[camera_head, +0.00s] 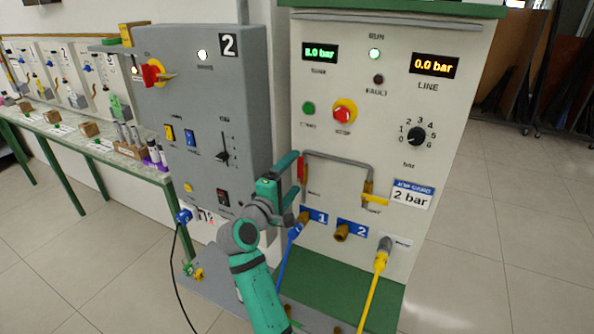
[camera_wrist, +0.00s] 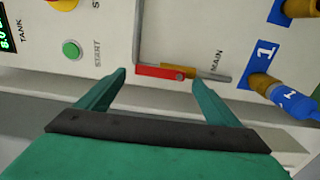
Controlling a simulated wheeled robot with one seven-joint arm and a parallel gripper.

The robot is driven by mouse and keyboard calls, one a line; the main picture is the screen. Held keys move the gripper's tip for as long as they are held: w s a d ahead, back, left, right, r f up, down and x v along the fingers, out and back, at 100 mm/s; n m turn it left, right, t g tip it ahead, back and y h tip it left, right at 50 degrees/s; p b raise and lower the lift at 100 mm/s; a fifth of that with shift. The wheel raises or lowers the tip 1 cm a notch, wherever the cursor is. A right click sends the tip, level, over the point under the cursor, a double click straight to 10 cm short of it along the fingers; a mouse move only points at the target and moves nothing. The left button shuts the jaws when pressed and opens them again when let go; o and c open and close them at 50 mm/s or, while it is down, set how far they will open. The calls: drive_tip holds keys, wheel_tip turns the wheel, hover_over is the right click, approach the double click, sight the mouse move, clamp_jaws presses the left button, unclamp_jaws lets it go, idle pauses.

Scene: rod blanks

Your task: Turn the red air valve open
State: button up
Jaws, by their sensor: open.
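The red valve handle (camera_head: 302,168) is on the pale panel at the left foot of a grey pipe loop, by the MAIN label. In the wrist view the red handle (camera_wrist: 160,71) lies between my two fingertips, lengthwise across the gap. My gripper (camera_head: 291,177) faces the panel with its fingers open. In the wrist view my gripper (camera_wrist: 160,78) has a visible gap on each side of the handle and holds nothing. How deep the fingertips reach around the handle is hard to tell.
A yellow handle (camera_head: 374,200) is at the right foot of the pipe (camera_head: 340,157). A blue hose (camera_head: 290,248) ends at port 1, and a yellow hose (camera_head: 377,280) hangs right. The LINE display (camera_head: 435,65) reads 0.0 bar. A grey cabinet (camera_head: 205,110) stands left of my arm.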

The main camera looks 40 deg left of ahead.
drive_tip(key=v, duration=0.6)
drive_tip(key=shift+s+d, duration=0.2)
drive_tip(key=shift+s, duration=0.15)
drive_tip(key=shift+w+r, duration=0.1)
